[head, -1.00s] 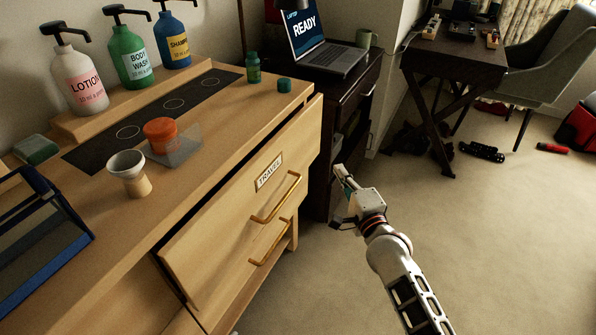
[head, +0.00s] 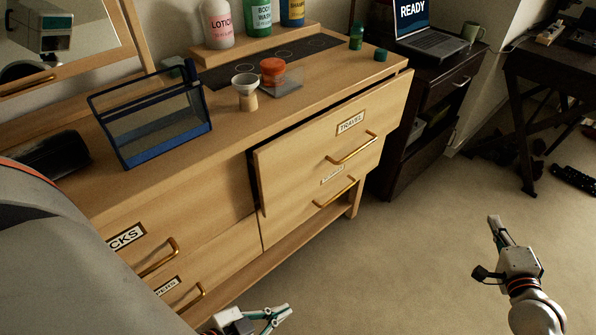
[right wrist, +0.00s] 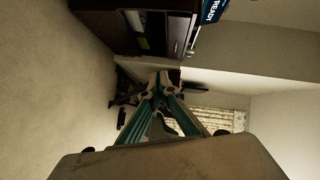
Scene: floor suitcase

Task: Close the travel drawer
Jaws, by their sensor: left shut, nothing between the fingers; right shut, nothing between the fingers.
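The travel drawer (head: 300,165), labelled TRAVEL, is the upper right drawer of the wooden dresser (head: 120,195). It stands partly out, with a dark gap along its top and left side. Its brass handle (head: 352,148) is bare. My left gripper (head: 284,313) is at the bottom edge of the head view, shut and empty, in front of the dresser and apart from the drawer. My right gripper (head: 494,222) is shut and empty over the carpet, well to the right of the drawer. It also shows in the right wrist view (right wrist: 160,78).
On the dresser stand a blue-edged clear bin (head: 150,120), a small funnel-topped container (head: 246,90), an orange-lidded jar (head: 272,70) and several pump bottles. A dark cabinet (head: 440,95) with a laptop stands right of the dresser. The carpet in front is clear.

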